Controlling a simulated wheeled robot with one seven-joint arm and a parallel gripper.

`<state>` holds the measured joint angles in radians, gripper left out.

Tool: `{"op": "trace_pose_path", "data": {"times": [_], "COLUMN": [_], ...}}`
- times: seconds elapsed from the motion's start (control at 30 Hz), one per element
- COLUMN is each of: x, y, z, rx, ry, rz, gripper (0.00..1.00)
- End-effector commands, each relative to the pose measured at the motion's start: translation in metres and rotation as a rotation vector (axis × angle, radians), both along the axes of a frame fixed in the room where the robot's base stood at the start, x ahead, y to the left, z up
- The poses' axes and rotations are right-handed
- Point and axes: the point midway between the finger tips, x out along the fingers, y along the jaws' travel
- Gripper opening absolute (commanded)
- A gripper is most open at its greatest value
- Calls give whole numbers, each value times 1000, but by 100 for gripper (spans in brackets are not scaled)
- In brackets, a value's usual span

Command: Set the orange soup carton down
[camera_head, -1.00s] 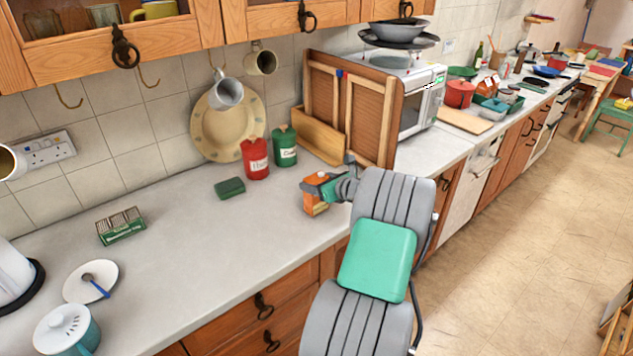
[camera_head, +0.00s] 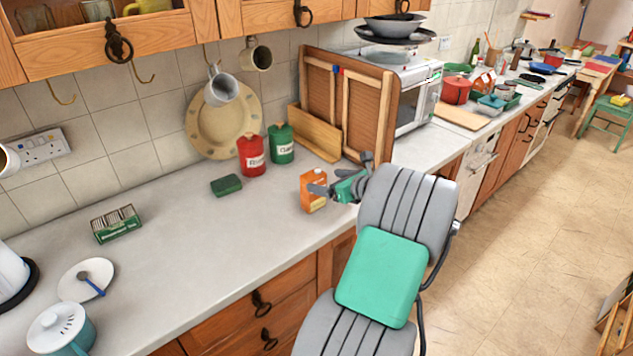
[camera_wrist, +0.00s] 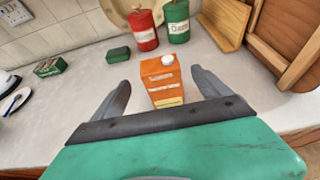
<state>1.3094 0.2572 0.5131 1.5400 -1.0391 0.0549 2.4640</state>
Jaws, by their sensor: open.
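The orange soup carton (camera_head: 313,191) stands upright on the grey counter (camera_head: 230,235), near its front edge. In the wrist view the carton (camera_wrist: 162,80) shows its white cap and printed front. My gripper (camera_head: 340,180) is open, with one dark finger on each side of the carton's near part. In the wrist view both fingers of my gripper (camera_wrist: 163,92) are spread, with gaps to the carton on both sides.
A red canister (camera_head: 251,156) and a green canister (camera_head: 281,144) stand behind the carton. A dark green block (camera_head: 226,185) lies to the left. Wooden panels (camera_head: 345,105) lean at the back right.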

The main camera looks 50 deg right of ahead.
Motion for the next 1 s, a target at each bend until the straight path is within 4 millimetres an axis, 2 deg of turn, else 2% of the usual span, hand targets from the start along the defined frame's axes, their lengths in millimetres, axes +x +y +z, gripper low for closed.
{"op": "trace_pose_path", "data": {"times": [0.03,0.1,0.23,0.37,0.47,0.57,0.63,0.73,0.83,0.9,1.0], "x": [-13,-26,-41,-45,-29,6,28,35,15,-13,-59], "y": [0,2,4,7,26,83,142,233,317,366,411], "z": [4,10,16,19,20,20,20,19,19,19,17], "rx": [-2,-2,0,-5,-88,-328,-578,-979,-1382,-1650,-1956], "ry": [0,-1,0,3,48,164,264,370,404,381,292], "rz": [-6,-4,-1,4,76,284,512,896,1308,1601,1962], "gripper": [87,87,87,87,87,87,87,87,87,87,87]}}
